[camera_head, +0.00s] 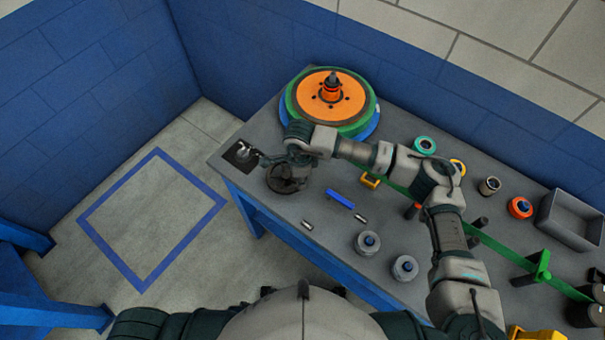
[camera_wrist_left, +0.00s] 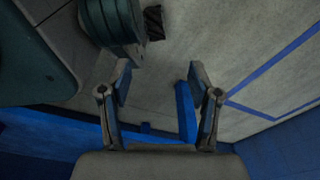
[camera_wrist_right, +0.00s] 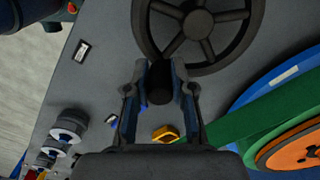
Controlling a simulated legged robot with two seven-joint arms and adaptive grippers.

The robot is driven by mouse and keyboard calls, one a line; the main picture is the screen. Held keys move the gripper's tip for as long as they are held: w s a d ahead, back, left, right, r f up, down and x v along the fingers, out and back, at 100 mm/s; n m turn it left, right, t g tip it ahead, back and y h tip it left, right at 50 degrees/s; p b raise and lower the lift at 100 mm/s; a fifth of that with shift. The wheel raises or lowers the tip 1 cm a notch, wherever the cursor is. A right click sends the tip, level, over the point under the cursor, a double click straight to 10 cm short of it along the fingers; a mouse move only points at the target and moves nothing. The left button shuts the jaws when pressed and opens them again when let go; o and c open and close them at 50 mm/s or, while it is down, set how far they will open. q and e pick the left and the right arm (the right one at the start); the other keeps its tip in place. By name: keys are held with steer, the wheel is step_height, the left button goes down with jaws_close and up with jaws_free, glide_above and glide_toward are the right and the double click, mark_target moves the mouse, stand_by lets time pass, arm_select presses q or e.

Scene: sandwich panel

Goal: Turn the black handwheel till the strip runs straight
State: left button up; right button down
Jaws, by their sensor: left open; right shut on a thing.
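The black handwheel (camera_head: 280,187) lies at the left end of the grey table, partly hidden under my right gripper (camera_head: 297,170). In the right wrist view the wheel's rim and spokes (camera_wrist_right: 200,24) fill the top. My right gripper (camera_wrist_right: 160,88) is shut on its upright black handle (camera_wrist_right: 160,78). The green strip (camera_wrist_right: 218,124) leaves the coil (camera_head: 331,98) and runs along the table to the right (camera_head: 492,243). My right arm hides part of it, so I cannot tell its straightness. My left gripper (camera_wrist_left: 158,88) is open and empty, away from the table.
A small silver fitting on a black plate (camera_head: 242,153) is left of the wheel. A blue bar (camera_head: 340,199), two metal spools (camera_head: 367,243) and small rings (camera_head: 425,145) lie on the table. A grey bin (camera_head: 570,218) stands at the right.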

arm_select(q)
steer(key=shift+w+d+r+b, duration=0.1)
steer(key=shift+w+r+b, duration=0.15)
steer(key=shift+w, duration=0.3)
steer(key=shift+w+d+r+b, duration=0.1)
steer(key=shift+w+r, duration=0.2)
steer(key=shift+w, duration=0.2)
arm_select(e)
steer(key=shift+s+a+m, duration=0.35)
steer(key=shift+a+m, duration=0.05)
steer(key=shift+m, duration=0.45)
steer(key=shift+s+a+m, duration=0.35)
steer(key=shift+m, duration=0.5)
steer(key=c, duration=1)
jaws_free()
arm_select(q)
steer(key=shift+s, duration=0.1)
steer(key=shift+a, duration=0.1)
arm_select(e)
steer(key=shift+r, duration=0.25)
step_height(320, 180, up, 12)
steer(key=shift+a+f, duration=0.1)
steer(key=shift+f, duration=0.15)
